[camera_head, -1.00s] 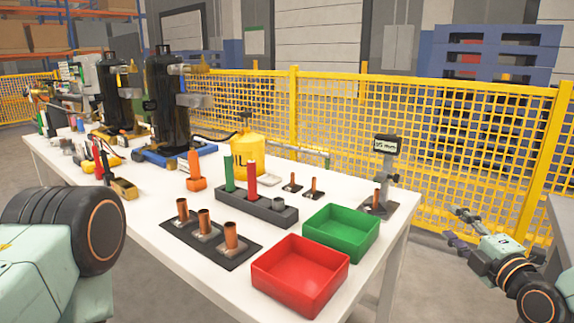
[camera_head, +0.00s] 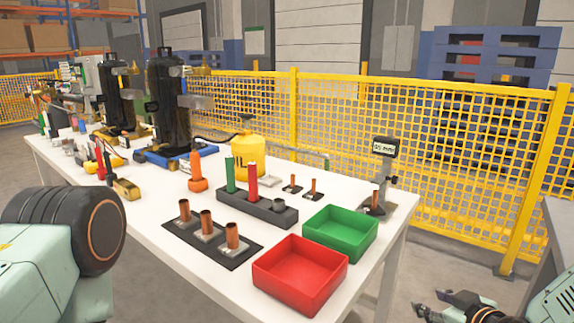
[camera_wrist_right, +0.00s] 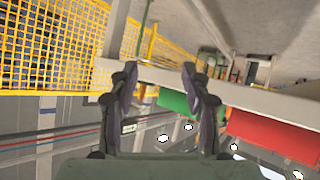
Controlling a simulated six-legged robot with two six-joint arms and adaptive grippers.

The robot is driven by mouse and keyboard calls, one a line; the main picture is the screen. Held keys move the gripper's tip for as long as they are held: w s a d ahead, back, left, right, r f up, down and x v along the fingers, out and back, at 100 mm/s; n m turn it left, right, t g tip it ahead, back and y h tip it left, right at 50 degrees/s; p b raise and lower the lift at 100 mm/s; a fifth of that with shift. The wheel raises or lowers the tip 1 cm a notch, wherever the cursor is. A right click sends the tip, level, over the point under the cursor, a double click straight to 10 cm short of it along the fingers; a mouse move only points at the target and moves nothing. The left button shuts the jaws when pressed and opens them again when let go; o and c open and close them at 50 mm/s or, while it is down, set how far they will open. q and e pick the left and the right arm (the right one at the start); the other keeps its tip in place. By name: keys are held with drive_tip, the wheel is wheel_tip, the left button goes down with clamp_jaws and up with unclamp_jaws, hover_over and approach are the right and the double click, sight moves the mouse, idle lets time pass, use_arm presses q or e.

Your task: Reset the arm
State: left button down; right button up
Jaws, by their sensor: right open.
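My right gripper (camera_head: 432,310) is at the lower right of the head view, off the table's right end and low down. In the right wrist view its two fingers (camera_wrist_right: 155,95) stand apart with nothing between them. That view appears upside down or strongly rolled, with the table edge ahead of the fingers. My left arm shows at the left edge of the head view; its gripper is not visible.
The white table (camera_head: 165,240) carries an empty red tray (camera_head: 300,272), an empty green tray (camera_head: 341,231), several copper tubes on stands, a gauge (camera_head: 384,147) and black compressors (camera_head: 166,100). A yellow mesh fence (camera_head: 440,150) runs behind. A grey surface (camera_head: 556,245) lies at right.

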drive_tip(key=s+a+f+m+g+p, duration=0.1)
drive_tip(key=s+f+g, duration=0.3)
drive_tip(key=s, duration=0.7)
drive_tip(key=s+a+f+m+g+h+p, duration=0.1)
drive_tip(key=s+a+f+m+g+p, duration=0.1)
drive_tip(key=s, duration=1)
drive_tip(key=s+a+f+m+g+p, duration=0.1)
drive_tip(key=s+a+f+g+p, duration=0.1)
drive_tip(key=s+a+f+g, duration=0.2)
drive_tip(key=s+f+g, duration=0.1)
drive_tip(key=s+f, duration=0.2)
drive_tip(key=s, duration=0.4)
drive_tip(key=shift+s+f+m+g, duration=0.15)
drive_tip(key=shift+s+m+g, duration=0.15)
drive_tip(key=shift+s+g, duration=0.1)
